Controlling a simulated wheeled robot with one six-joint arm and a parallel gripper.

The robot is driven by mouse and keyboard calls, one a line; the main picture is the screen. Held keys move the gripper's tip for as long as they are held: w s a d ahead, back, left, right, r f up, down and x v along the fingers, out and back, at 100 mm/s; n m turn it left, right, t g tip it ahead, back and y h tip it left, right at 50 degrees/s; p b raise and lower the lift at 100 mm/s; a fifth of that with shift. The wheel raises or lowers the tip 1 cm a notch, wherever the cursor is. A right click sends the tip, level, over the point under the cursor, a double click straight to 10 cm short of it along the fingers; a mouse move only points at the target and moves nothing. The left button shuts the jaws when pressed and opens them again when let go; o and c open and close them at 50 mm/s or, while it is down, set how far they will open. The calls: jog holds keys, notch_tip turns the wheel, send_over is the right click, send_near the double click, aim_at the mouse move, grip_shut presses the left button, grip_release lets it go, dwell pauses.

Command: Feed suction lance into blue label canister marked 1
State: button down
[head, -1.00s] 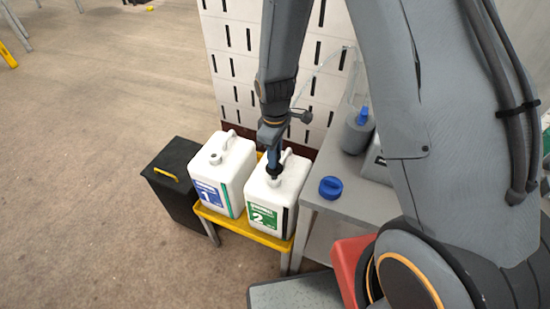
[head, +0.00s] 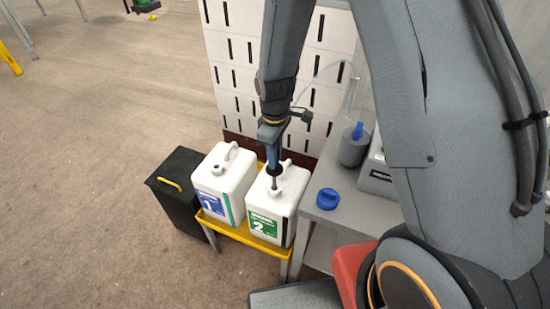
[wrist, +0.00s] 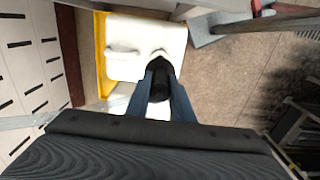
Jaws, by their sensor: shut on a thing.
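The blue label canister marked 1 (head: 235,182) is white and upright on the left of a yellow-topped stand. Its dark neck opening (head: 217,170) shows on top. A white canister with a green label marked 2 (head: 285,200) stands to its right. My gripper (head: 273,163) is shut on the suction lance (head: 274,182), above canister 2. The lance's dark collar is in the fingers and its thin grey shaft points down to the top of canister 2; the shaft's lower end is hidden or inside. The wrist view shows the collar (wrist: 160,80) between my blue fingertips.
The yellow stand (head: 270,242) holds both canisters. A black bin with a yellow handle (head: 178,215) is at its left. A grey table at right bears a blue cap (head: 328,199) and a grey pot (head: 354,150). A white slotted panel (head: 235,90) stands behind.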

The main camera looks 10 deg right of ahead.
jog(key=shift+r+p, duration=1.7)
jog(key=shift+r, duration=0.85)
notch_tip(320, 180, up, 7)
dwell(0.5)
jog(key=shift+r, duration=0.1)
dwell(0.9)
jog(key=shift+r, duration=1.95)
jog(key=shift+r, duration=0.1)
jog(key=shift+r, duration=1.85)
